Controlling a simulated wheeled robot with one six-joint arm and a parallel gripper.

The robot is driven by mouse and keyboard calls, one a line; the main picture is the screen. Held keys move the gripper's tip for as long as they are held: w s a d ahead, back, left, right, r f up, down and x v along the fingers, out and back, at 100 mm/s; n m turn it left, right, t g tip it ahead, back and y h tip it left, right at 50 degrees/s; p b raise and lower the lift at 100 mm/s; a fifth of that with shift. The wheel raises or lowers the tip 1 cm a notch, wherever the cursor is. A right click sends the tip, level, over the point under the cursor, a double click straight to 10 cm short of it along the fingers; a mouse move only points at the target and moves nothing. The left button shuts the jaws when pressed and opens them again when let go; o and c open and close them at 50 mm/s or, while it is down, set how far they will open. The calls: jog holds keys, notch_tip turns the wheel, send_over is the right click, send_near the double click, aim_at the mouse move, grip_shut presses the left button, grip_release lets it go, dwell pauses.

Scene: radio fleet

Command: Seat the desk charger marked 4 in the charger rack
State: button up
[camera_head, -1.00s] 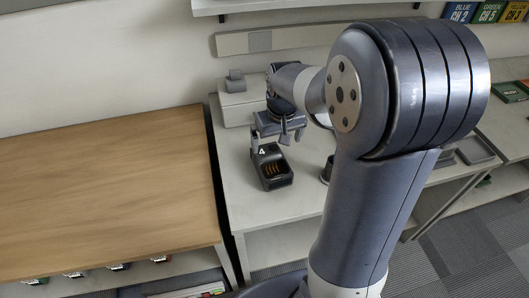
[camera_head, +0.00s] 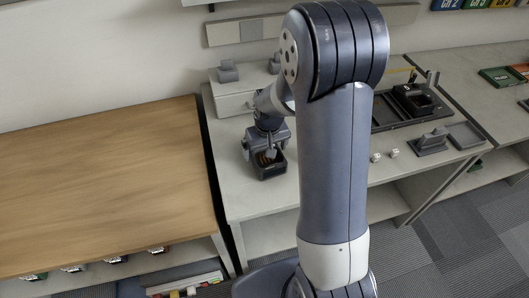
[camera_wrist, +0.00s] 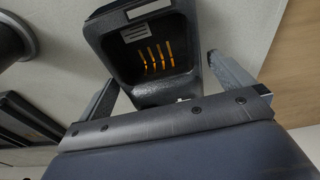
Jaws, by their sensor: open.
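The desk charger (camera_head: 273,173) is a black box with an open pocket and orange contacts. It stands on the white counter (camera_head: 238,200), near its left edge. The number 4 on it is hidden in the current views. My gripper (camera_head: 267,151) is over the charger's back part in the head view. In the wrist view my gripper (camera_wrist: 162,70) is open, with one finger on each side of the charger (camera_wrist: 145,50); I cannot tell whether they touch it. A black tray-like holder (camera_head: 405,103) stands right of my arm; I cannot tell whether it is the charger rack.
A grey stand (camera_head: 432,142), a flat tray (camera_head: 466,135) and two small white blocks (camera_head: 384,156) are right of my arm. A white box (camera_head: 234,104) with a small grey block (camera_head: 228,71) stands at the back. A wooden table (camera_head: 105,185) is to the left.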

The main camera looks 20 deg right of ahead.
jog(key=shift+c, duration=0.6)
jog(key=c, duration=1)
